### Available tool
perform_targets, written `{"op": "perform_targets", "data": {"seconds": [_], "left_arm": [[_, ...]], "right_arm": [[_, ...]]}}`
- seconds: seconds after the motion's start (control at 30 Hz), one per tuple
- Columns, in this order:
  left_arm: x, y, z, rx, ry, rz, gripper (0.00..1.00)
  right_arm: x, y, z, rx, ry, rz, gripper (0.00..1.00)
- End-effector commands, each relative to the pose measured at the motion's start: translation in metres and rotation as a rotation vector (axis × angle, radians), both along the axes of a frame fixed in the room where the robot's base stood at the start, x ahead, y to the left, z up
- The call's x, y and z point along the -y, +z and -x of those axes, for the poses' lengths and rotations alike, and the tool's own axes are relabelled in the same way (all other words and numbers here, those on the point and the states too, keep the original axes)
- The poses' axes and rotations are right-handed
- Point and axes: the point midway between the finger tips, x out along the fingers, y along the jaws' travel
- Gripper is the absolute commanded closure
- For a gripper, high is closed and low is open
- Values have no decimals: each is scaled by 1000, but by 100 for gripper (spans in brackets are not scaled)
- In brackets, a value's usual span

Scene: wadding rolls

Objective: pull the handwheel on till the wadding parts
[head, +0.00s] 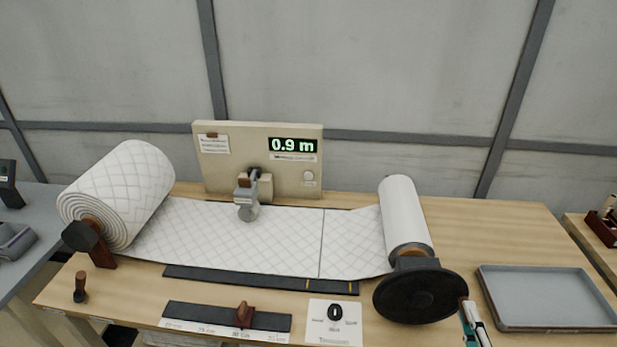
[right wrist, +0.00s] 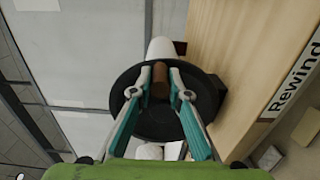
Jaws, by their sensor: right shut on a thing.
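The black handwheel (head: 420,296) sits on the front end of the right take-up roll (head: 404,212). My right gripper (head: 466,312) is at the wheel's right rim. In the right wrist view its fingers (right wrist: 160,88) are shut on the brown handle (right wrist: 159,74) of the wheel. White quilted wadding (head: 270,238) runs flat from the thick left roll (head: 122,192) to the right roll. A thin dark line crosses the wadding left of the right roll; I cannot tell if it is parted there. My left gripper is not in view.
A beige panel (head: 229,172) behind the wadding reads 0.9 m, with a grey clamp-like part (head: 246,199) over the sheet. A slider scale (head: 200,314) and a dial card (head: 334,334) lie in front. A grey tray (head: 484,284) stands right of the wheel.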

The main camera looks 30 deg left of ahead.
Motion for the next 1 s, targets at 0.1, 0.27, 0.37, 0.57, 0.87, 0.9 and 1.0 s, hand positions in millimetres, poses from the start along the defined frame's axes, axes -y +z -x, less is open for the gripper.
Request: {"op": "perform_targets", "data": {"seconds": [0.1, 0.27, 0.37, 0.57, 0.87, 0.9, 1.0], "left_arm": [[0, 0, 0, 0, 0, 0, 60], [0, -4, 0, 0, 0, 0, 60], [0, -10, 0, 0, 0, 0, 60], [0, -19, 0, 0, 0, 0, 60], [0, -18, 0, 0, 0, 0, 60], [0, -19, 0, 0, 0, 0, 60], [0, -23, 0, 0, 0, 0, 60]], "right_arm": [[0, 0, 0, 1, 0, 0, 96], [0, -4, 0, 0, 0, 0, 96], [0, -11, 0, 0, 0, 0, 96], [1, -21, 0, -2, 0, 1, 96], [1, -21, 0, -4, 0, 1, 96], [1, -22, 0, -4, 0, 1, 96], [0, -26, 1, -5, 0, 2, 96]]}}
